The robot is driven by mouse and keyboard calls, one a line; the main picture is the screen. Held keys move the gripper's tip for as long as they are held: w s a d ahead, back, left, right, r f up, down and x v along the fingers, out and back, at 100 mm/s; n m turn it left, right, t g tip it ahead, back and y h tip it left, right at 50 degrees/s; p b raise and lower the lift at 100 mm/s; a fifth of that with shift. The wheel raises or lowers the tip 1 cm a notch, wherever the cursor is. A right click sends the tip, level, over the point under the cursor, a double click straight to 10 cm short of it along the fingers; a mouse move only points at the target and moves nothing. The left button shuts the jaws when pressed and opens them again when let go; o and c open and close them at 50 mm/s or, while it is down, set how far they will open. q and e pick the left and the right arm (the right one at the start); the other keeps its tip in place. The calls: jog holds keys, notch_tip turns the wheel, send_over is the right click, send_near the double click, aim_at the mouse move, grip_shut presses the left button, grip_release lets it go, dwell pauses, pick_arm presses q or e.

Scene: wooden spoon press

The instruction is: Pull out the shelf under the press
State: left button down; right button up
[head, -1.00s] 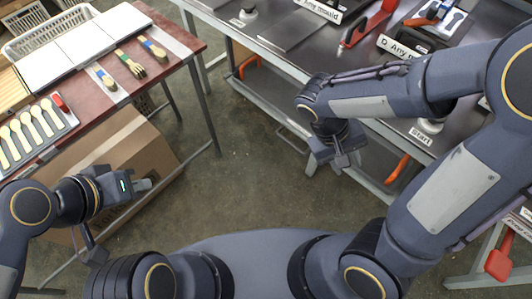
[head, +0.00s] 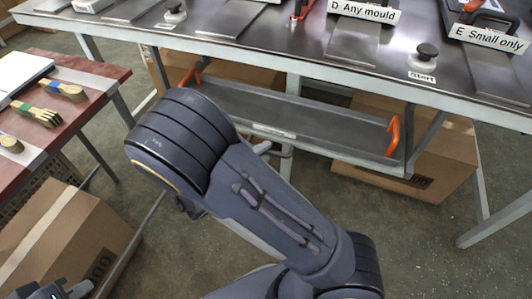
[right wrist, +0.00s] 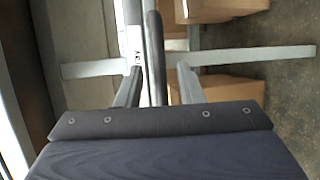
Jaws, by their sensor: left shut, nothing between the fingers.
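The shelf (head: 310,125) is a long grey tray under the press table, with an orange handle at its left end (head: 190,76) and another at its right end (head: 394,135). A small label (head: 273,130) is on its front edge. My left gripper (head: 75,289) is shut and empty at the bottom left, partly cut off.
The press table (head: 230,48) carries mould signs and a start button (head: 426,52). Cardboard boxes stand behind the shelf (head: 440,160) and at the lower left (head: 60,230). Floor at the right front is clear.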

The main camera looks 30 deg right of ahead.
jog(key=shift+x, duration=1.1)
grip_shut()
